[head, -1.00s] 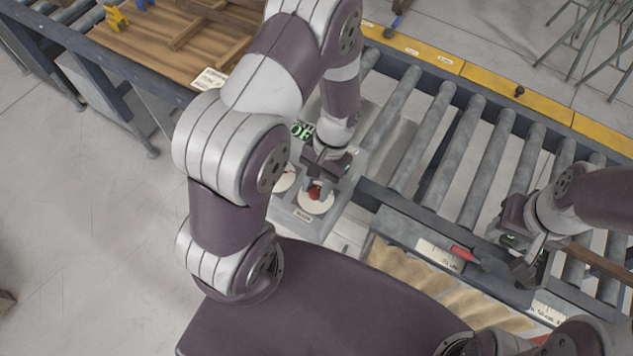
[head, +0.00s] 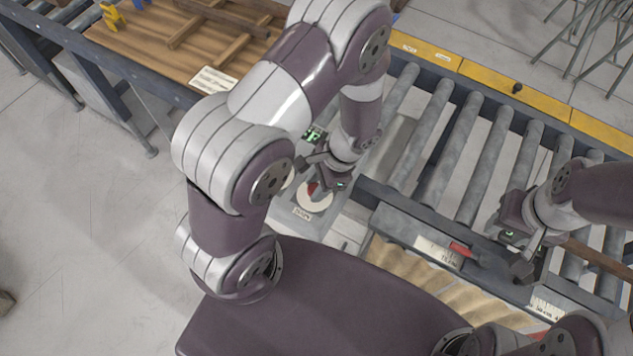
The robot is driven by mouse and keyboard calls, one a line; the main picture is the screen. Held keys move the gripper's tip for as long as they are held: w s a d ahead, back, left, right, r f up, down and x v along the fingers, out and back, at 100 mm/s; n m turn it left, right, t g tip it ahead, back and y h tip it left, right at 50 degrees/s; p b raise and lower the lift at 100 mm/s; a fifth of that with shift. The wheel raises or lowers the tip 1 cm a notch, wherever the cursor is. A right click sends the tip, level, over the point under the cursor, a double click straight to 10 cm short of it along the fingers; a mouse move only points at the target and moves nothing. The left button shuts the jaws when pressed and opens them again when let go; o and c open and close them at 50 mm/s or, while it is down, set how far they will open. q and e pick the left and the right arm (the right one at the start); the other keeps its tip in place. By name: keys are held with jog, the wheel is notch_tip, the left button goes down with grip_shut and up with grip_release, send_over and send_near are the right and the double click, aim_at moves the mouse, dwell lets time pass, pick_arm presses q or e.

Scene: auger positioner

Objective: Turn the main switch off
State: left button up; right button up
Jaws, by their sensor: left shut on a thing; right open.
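The main switch is a red knob (head: 311,188) on a round pale plate (head: 318,204) on the grey control box, with a small label in front of it. My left gripper (head: 318,186) comes down on the knob from above and is shut on it, partly hiding it. My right gripper (head: 515,250) is open over the near side of the roller conveyor, away from the switch.
The roller conveyor (head: 482,150) runs along the right, with a yellow rail (head: 540,97) behind it. A red-handled thing (head: 460,249) lies by a label on its near edge. A wooden table (head: 150,45) stands at the back left.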

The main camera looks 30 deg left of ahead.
pick_arm(q)
jog(key=shift+w+m, duration=0.1)
jog(key=shift+m, duration=0.2)
jog(key=o, duration=1)
jog(key=shift+d, duration=0.1)
jog(key=b+v, duration=0.1)
jog(key=v, duration=1.1)
jog(key=shift+d+r, duration=0.2)
jog(key=shift+r, duration=0.15)
